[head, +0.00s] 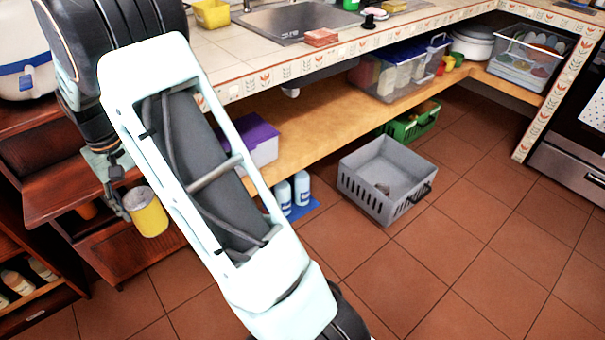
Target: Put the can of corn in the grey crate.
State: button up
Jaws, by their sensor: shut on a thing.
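A yellow can (150,218) with a bare metal end hangs at the left, in front of the dark wood cabinet. I take it to be the can of corn, though its label cannot be read. My gripper (128,205) is shut on it, and the fingers are partly hidden by the can and the arm. The grey crate (375,201) stands on the tiled floor right of the middle, well apart from the can. My arm crosses the view between the can and the crate.
A wooden shelf (330,130) under the tiled counter holds clear bins and a purple-lidded box (255,142). A green crate (412,124) stands on the floor behind the grey crate. White bottles (301,187) stand left of it. The floor to its right and front is clear.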

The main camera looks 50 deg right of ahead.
aim_at(403, 187)
jog(key=l+z, duration=0.35)
jog(key=l, duration=4.7)
